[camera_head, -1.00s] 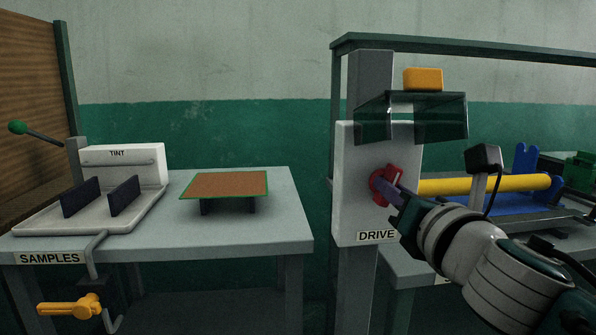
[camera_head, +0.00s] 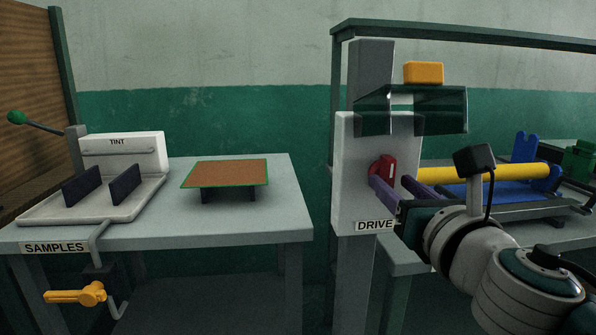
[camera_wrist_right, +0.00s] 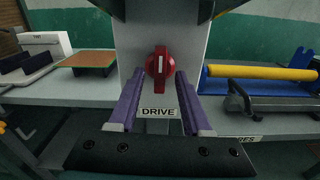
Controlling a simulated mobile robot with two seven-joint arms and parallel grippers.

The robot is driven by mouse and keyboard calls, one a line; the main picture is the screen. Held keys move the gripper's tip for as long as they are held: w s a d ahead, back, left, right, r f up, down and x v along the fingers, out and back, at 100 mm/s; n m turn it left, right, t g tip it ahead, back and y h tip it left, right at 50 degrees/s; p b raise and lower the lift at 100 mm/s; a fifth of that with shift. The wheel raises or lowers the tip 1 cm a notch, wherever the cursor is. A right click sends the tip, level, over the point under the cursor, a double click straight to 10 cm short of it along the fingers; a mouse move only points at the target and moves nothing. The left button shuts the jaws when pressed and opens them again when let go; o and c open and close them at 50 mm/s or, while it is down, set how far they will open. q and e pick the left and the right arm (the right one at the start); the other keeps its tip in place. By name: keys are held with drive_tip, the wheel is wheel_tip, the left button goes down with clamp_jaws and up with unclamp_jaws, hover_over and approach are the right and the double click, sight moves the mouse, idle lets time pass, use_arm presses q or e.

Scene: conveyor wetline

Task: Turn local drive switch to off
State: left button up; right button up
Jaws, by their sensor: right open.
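The red drive switch (camera_head: 386,168) sits on a pale panel (camera_head: 346,150) above a DRIVE label (camera_head: 375,225). In the right wrist view the switch knob (camera_wrist_right: 159,66) shows face on, its handle upright with a white mark on the upper half. My right gripper (camera_head: 392,186) is open just in front of the switch and a little below it. In the right wrist view its two purple fingers (camera_wrist_right: 159,80) stand left and right of the knob's lower part, with gaps visible. The left gripper is not in view.
A clear dark hood (camera_head: 438,108) juts out above the switch, with a yellow block (camera_head: 423,72) above it. A yellow roller (camera_head: 480,173) lies to the right. At left, the samples table (camera_head: 280,200) bears the tint unit (camera_head: 120,150) and a brown-topped stand (camera_head: 226,173).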

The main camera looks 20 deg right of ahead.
drive_tip(key=v, duration=0.5)
drive_tip(key=shift+s, duration=0.2)
drive_tip(key=shift+r+p, duration=0.1)
drive_tip(key=shift+p, duration=0.2)
drive_tip(key=s+d+m+g+h+p, duration=0.2)
drive_tip(key=s+m+g+p, duration=0.5)
drive_tip(key=m, duration=1.1)
drive_tip(key=s+a+m+g+y+p, duration=0.35)
drive_tip(key=s+a+m, duration=0.25)
drive_tip(key=s, duration=0.2)
drive_tip(key=s+a+m+g+y+p, duration=0.25)
drive_tip(key=s+a+m+g, duration=0.2)
drive_tip(key=s+m, duration=0.3)
wheel_tip(320, 180, up, 36)
drive_tip(key=t+p, duration=0.1)
drive_tip(key=p, duration=3.4)
drive_tip(key=shift+a+n+y, duration=0.2)
drive_tip(key=shift+n+y, duration=0.1)
drive_tip(key=shift+n, duration=0.15)
